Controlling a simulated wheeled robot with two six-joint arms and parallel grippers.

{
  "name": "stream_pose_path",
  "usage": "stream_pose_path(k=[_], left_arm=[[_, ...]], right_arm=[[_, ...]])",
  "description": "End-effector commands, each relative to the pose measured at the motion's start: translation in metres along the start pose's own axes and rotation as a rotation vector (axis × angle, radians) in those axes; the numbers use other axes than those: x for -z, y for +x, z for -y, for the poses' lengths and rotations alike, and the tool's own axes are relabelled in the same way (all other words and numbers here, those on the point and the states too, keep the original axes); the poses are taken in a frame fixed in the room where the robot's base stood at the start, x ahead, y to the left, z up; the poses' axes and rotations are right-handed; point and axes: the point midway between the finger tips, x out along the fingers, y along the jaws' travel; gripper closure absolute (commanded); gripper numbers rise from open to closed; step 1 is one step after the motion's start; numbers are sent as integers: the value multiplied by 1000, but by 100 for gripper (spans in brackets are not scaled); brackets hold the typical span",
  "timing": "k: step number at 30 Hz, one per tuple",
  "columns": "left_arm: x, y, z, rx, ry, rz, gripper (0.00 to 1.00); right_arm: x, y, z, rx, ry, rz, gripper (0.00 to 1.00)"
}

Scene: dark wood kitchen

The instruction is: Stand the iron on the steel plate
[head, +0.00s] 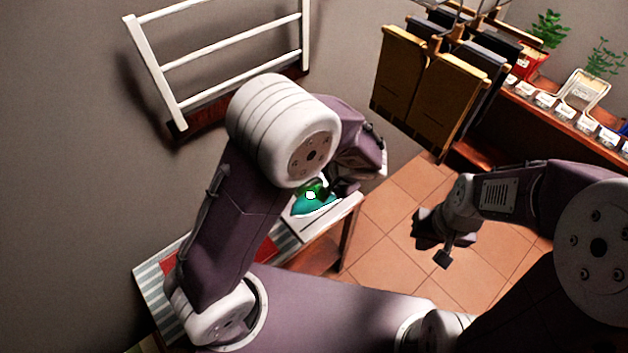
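The teal and green iron (312,207) with a pale base edge is at the right end of the ironing table in the head view. It seems to lie on its base, partly covered by my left arm. The pale steel plate (340,208) is under and beside it. My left gripper (338,188) is right at the iron's upper side; its fingers are dark and mostly hidden, so I cannot tell whether they touch or grip the handle. My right gripper (433,243) hangs over the tiled floor, open and empty, away from the iron.
The table (152,283) has a striped cover and a red cloth (262,251) on it, left of the iron. A white rack (222,48) is on the wall. Tiled floor (388,210) is clear.

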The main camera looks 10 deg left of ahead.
Motion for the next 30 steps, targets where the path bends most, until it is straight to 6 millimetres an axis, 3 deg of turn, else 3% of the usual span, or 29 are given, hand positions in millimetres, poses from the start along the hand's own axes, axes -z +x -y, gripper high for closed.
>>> stream_pose_path(k=[3,6,15,17,21,24,27,30], left_arm=[[1,-23,0,0,0,-3,55],[0,-32,0,-1,0,-1,55],[-3,-35,1,-8,-5,7,55],[-18,-30,4,-51,-43,32,55],[-91,-16,6,-284,-279,117,55],[-130,-15,1,-420,-494,119,55],[-152,-15,-1,-483,-661,99,55],[-159,-16,-2,-502,-734,87,55]], right_arm=[[0,-2,0,0,0,0,100],[0,-2,0,0,0,0,100],[0,-2,0,0,0,0,100],[0,-2,0,0,0,0,100],[0,-2,0,0,0,0,100],[0,-2,0,0,0,0,100],[0,-2,0,0,0,0,100],[0,-2,0,0,0,0,100]])
